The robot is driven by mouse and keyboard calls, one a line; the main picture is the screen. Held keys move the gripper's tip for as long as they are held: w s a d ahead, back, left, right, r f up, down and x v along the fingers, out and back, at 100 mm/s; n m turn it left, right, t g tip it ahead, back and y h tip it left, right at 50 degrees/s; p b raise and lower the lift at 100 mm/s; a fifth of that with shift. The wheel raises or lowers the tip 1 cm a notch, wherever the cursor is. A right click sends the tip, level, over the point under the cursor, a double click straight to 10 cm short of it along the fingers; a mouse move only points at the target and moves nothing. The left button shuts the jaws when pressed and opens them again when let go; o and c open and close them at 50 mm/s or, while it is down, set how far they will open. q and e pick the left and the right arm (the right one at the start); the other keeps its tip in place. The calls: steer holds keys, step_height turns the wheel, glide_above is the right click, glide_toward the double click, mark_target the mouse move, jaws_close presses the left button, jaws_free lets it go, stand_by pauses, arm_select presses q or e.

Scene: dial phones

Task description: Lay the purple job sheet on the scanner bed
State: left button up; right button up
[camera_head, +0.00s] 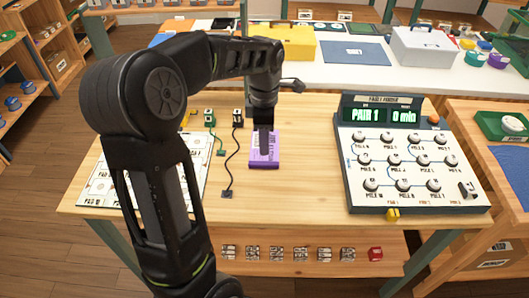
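A purple rectangular item (264,160), apparently the job sheet, is on the wooden table (310,180) near its middle, with small print along its front. My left gripper (264,146) points down right over it, and its dark finger covers part of the purple surface. I cannot tell whether the gripper touches it or whether the fingers are open. No scanner bed can be identified for sure; a dark blue flat pad (354,52) with white lettering lies on the white back table. My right gripper is not in view.
A fault-finder panel (410,160) with knobs and a green display stands at the right. A white printed board (100,185) lies at the left, partly behind my arm. Small cabled plugs (210,118) sit left of the purple item. A yellow case (285,40) and a grey case (424,48) stand behind.

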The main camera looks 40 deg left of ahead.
arm_select(q)
step_height(320, 180, up, 3)
steer(key=shift+f, duration=0.15)
stand_by(0.5)
